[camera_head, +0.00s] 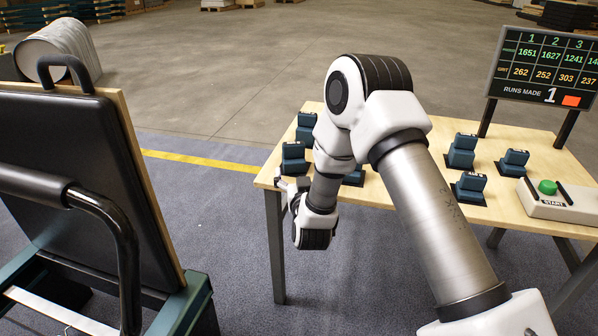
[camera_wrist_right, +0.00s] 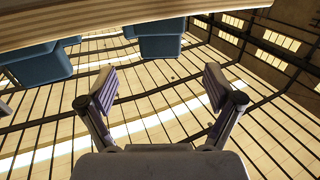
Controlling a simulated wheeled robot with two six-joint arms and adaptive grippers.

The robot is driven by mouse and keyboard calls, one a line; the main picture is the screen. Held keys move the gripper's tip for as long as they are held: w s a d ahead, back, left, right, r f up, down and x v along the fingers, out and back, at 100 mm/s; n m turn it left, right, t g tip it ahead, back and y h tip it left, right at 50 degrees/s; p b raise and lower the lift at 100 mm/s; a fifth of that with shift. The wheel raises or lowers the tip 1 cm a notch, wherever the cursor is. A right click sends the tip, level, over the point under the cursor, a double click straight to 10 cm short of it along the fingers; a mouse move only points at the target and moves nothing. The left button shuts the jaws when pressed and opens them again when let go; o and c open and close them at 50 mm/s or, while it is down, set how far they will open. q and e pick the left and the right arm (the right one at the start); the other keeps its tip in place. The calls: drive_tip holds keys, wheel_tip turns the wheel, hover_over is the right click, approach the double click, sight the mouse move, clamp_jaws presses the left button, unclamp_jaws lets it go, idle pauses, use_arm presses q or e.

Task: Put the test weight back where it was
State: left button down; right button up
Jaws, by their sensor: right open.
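At the table's left end are a back block (camera_head: 306,121) and a front block (camera_head: 293,154); another (camera_head: 354,178) is partly behind my arm. To the right are three more, a back one (camera_head: 461,148), a front one (camera_head: 470,184) and a right one (camera_head: 514,160). I cannot tell which is the test weight. My right gripper (camera_head: 281,184) is at the table's left front edge. In the wrist view it (camera_wrist_right: 160,90) is open and empty, with blue blocks (camera_wrist_right: 161,40) beyond it. My left gripper is out of view.
A start box (camera_head: 556,203) with a green button sits at the table's right. A display (camera_head: 546,65) behind it reads runs made 1. A black padded frame (camera_head: 75,165) stands at the left. Bare floor (camera_head: 228,225) lies between it and the table.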

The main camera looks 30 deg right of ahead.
drive_tip(key=s+a+f+n+g+y, duration=0.25)
drive_tip(key=s+a+f+g, duration=0.2)
drive_tip(key=s+f, duration=0.6)
drive_tip(key=s+a+f+n+g+y, duration=0.1)
drive_tip(key=s+a+f+g+y, duration=0.45)
drive_tip(key=f, duration=0.75)
drive_tip(key=s+a+f+g, duration=0.2)
drive_tip(key=s+f+g, duration=0.1)
drive_tip(key=s, duration=0.8)
drive_tip(key=s+a+f+n+g, duration=0.1)
drive_tip(key=s+a+f+g, duration=0.2)
drive_tip(key=s, duration=0.7)
drive_tip(key=shift+s+a+f, duration=0.15)
drive_tip(key=shift+s+f, duration=0.15)
drive_tip(key=shift+s, duration=0.1)
drive_tip(key=shift+r+n, duration=0.1)
drive_tip(key=shift+n, duration=0.15)
wheel_tip(320, 180, up, 28)
drive_tip(key=p, duration=2.8)
drive_tip(key=shift+w+r, duration=0.1)
